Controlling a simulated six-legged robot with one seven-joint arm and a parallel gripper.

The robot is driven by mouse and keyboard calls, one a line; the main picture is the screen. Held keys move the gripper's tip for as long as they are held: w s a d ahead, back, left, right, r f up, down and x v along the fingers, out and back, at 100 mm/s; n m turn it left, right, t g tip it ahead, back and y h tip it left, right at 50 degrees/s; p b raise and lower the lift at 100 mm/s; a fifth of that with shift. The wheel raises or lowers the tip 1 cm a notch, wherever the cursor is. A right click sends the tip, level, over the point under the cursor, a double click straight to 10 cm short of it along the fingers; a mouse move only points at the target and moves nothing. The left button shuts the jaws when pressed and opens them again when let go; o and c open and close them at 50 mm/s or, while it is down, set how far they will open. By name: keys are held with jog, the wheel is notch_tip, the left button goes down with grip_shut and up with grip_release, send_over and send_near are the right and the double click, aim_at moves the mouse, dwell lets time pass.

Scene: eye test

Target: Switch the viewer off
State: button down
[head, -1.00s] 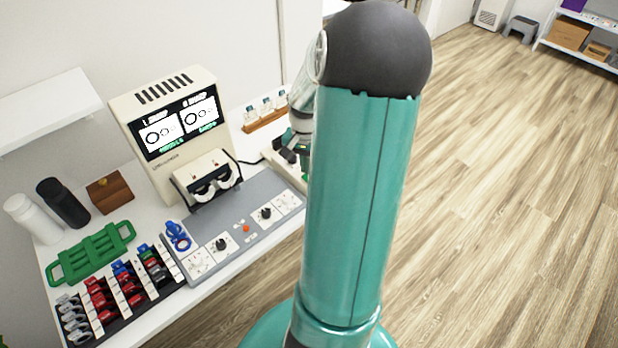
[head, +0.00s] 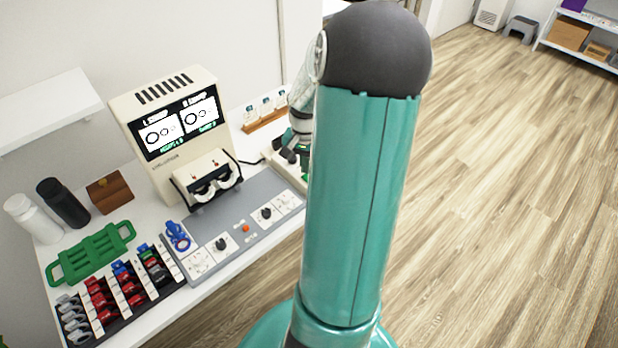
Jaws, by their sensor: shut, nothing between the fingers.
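The viewer (head: 158,172) is a cream box at the back of the white table. Its dark screen (head: 181,127) is lit, with two white panels showing ring shapes and green text below. A pair of eyepieces (head: 213,188) sits at its front. In front lies a grey control panel (head: 218,215) with two black knobs (head: 221,244) and a small orange-red button (head: 245,228). My gripper (head: 290,156) is partly hidden behind my teal arm, right of the viewer and apart from it. It looks shut and empty. I cannot tell which control is the viewer's switch.
A green tray (head: 63,272), a rack of coloured clips (head: 157,276), a blue item (head: 177,236), a brown box (head: 110,192) and two bottles (head: 36,219) stand at the left. A wooden rack (head: 265,121) is behind. A shelf (head: 52,108) overhangs the left.

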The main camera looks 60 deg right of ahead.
aim_at(305, 176)
jog(key=shift+f, duration=0.9)
dwell(0.4)
jog(key=shift+r, duration=3.5)
jog(key=w+a+r+n+t+h, duration=0.15)
jog(key=a+r+n, duration=0.35)
jog(key=a, duration=0.5)
jog(key=w+a+r+n+t+h, duration=0.1)
jog(key=w+a+r+n, duration=0.15)
jog(key=a+r, duration=0.55)
jog(key=s+a+r+n+t+y, duration=0.1)
jog(key=s+a+n, duration=0.2)
jog(key=a, duration=0.6)
jog(key=s+a+r+n+t+y, duration=0.1)
jog(key=s+a+n, duration=0.3)
jog(key=a, duration=0.5)
jog(key=shift+r+t, duration=0.35)
jog(key=shift+t, duration=0.2)
